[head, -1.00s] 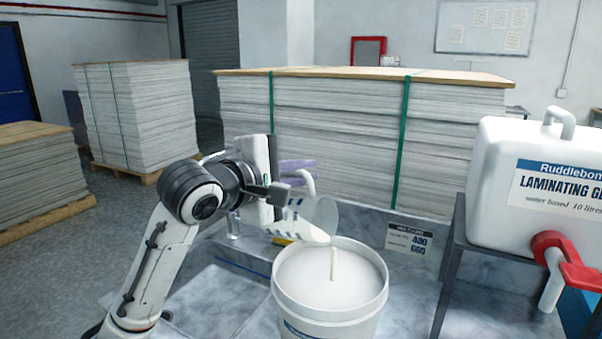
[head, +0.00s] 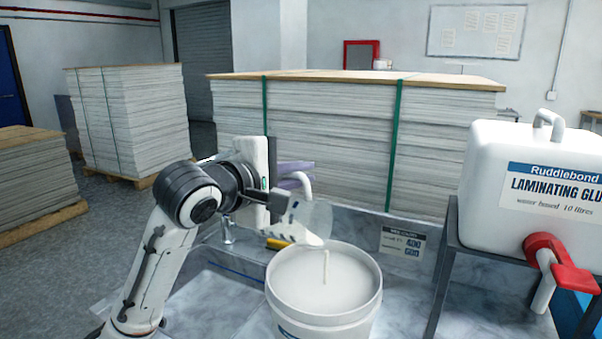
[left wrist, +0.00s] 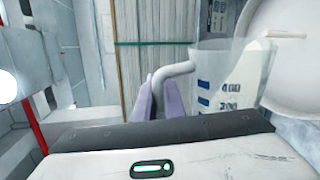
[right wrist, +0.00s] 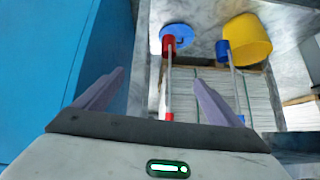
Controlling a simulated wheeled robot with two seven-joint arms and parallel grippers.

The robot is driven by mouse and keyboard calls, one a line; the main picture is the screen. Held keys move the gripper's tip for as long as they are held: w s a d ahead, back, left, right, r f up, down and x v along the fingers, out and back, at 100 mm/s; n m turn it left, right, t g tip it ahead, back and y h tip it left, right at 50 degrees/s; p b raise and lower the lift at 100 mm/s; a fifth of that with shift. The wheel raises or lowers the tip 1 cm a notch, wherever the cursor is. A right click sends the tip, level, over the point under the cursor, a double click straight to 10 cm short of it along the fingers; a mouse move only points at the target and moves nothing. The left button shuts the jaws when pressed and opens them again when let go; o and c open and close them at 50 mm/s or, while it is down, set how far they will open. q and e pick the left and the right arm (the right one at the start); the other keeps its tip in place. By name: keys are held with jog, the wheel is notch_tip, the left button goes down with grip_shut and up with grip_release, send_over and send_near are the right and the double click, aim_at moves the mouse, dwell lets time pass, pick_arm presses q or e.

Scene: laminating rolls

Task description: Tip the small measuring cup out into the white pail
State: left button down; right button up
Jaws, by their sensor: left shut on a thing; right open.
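The clear measuring cup (head: 308,222), with dark blue marks, hangs strongly tilted above the far left rim of the white pail (head: 324,306), its mouth towards the pail. My left gripper (head: 298,176) is shut on the cup's pale curved handle, which shows between the purple fingers in the left wrist view (left wrist: 174,76). My right gripper (right wrist: 160,88) is open and empty, away from the pail.
A white glue container (head: 520,185) with a red tap stands on a dark stand at the right. A label card (head: 402,242) stands behind the pail. Board stacks (head: 340,140) stand behind. The right wrist view shows a yellow bucket-like thing (right wrist: 248,40) and a blue surface.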

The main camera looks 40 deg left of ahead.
dwell(0.4)
pick_arm(q)
jog(key=shift+w+d+r+m+y, duration=0.15)
jog(key=shift+d+r+m, duration=0.15)
jog(key=shift+d, duration=0.2)
jog(key=shift+d+r+m+y, duration=0.15)
jog(key=shift+d+r+m, duration=0.05)
jog(key=shift+d+m, duration=0.25)
dwell(0.8)
jog(key=shift+d+r+m, duration=0.15)
jog(key=shift+d+m, duration=0.2)
jog(key=shift+d, duration=0.2)
jog(key=shift+w+d+r+m+y, duration=0.15)
jog(key=shift+d+m+y, duration=0.15)
jog(key=shift+d, duration=0.2)
dwell(0.7)
jog(key=shift+w+d+r+m, duration=0.15)
jog(key=shift+d+m, duration=0.65)
jog(key=shift+d, duration=0.25)
jog(key=shift+a, duration=0.1)
dwell(2.6)
